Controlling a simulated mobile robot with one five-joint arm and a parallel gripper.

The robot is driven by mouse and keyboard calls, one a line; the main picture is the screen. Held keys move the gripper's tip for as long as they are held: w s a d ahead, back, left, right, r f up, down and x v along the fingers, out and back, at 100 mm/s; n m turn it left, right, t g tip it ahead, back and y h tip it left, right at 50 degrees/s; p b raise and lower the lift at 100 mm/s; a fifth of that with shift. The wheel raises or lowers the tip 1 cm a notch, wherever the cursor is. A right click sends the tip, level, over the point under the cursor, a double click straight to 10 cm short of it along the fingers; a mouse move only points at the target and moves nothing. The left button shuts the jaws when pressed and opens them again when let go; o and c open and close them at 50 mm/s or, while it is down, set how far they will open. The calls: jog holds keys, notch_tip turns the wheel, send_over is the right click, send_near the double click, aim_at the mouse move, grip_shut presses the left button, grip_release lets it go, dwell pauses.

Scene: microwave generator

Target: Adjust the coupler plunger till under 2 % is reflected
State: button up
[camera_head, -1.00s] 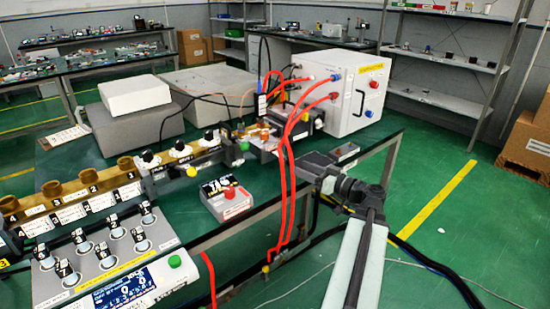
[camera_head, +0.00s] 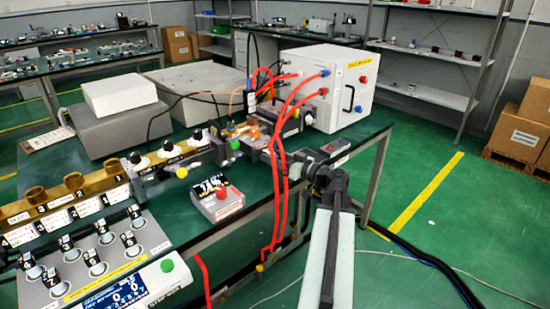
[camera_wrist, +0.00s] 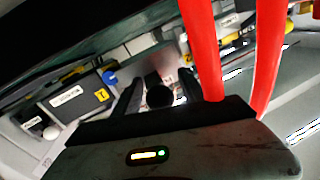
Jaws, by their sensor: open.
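My gripper (camera_head: 296,163) is at the right end of the bench apparatus in the head view, partly behind two red hoses. In the wrist view my gripper (camera_wrist: 158,92) is open, with its dark fingers on either side of a dark round knob (camera_wrist: 159,95). The knob may be the coupler plunger; I cannot tell whether the fingers touch it. The brass and black waveguide line (camera_head: 160,158) with several black-and-white knobs runs along the bench to the left. A blue display (camera_head: 113,295) is at the lower left; its reading is too small to make out.
Red hoses (camera_head: 277,170) hang from the white generator cabinet (camera_head: 345,95) and pass close to my gripper, also in the wrist view (camera_wrist: 203,50). A small box with a red button (camera_head: 218,197) stands on the bench (camera_head: 255,200).

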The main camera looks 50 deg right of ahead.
grip_shut()
dwell(1.4)
